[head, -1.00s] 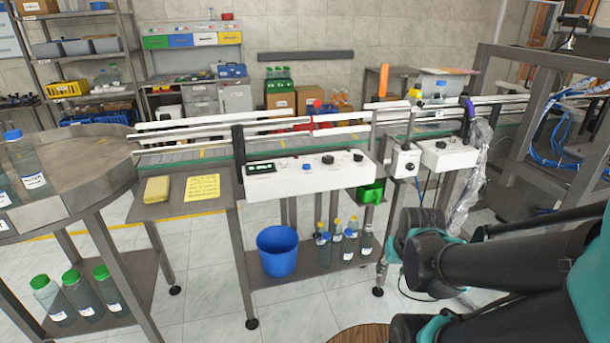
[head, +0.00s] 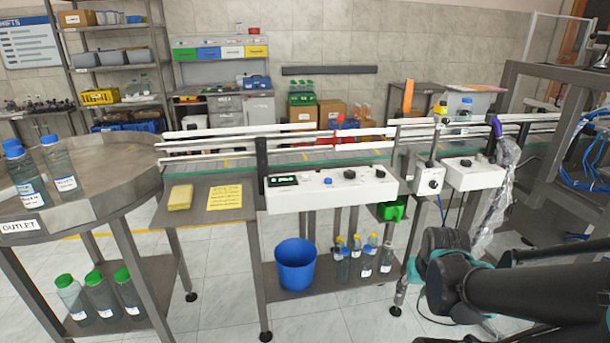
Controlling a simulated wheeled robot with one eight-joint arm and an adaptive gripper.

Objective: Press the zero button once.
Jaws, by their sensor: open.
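A white control box (head: 355,195) is fixed to the front of the conveyor. On its face are a dark display (head: 283,180), a small blue button (head: 327,181) and dark knobs (head: 350,174). A second white box (head: 474,174) with a dark knob and a small box with a dial (head: 429,182) sit to its right. The labels are too small to read, so I cannot tell which control is the zero button. Parts of my arm show at the lower right, apart from the boxes. My gripper is not visible.
A steel side shelf (head: 215,224) holds a yellow sponge (head: 180,197) and a yellow note (head: 225,197). A blue bucket (head: 295,265) and several bottles stand below the control box. A round outlet table (head: 110,178) is at left, a metal frame (head: 530,130) at right. Floor in front is clear.

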